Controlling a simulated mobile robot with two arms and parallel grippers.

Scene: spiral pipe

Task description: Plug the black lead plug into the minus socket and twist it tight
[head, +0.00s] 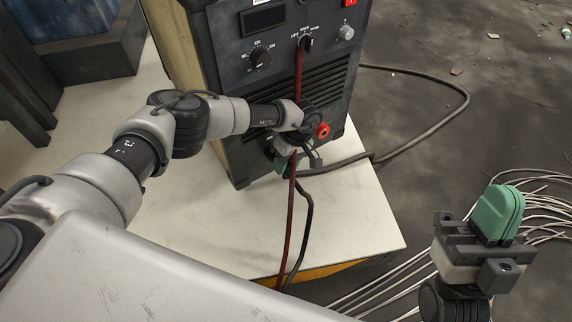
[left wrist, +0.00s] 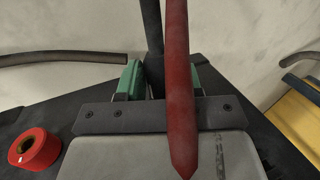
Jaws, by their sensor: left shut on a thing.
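My left gripper (head: 283,166) is low at the front of the dark welding machine, left of and below a red-ringed socket (head: 323,131). In the left wrist view its green fingers (left wrist: 165,80) are shut on the black lead plug (left wrist: 155,76), mostly hidden between them. The black lead (head: 304,220) hangs down from there. The minus socket is hidden behind my gripper and wrist, so I cannot tell whether the plug is in it. The red-ringed socket also shows in the left wrist view (left wrist: 35,148). My right gripper (head: 500,212) is shut and empty at the lower right.
A red lead (head: 298,80) hangs down the machine (head: 230,85) and crosses close before the left wrist camera. A thick grey cable (head: 465,100) loops to the right. White wires (head: 390,285) lie on the floor near my right gripper.

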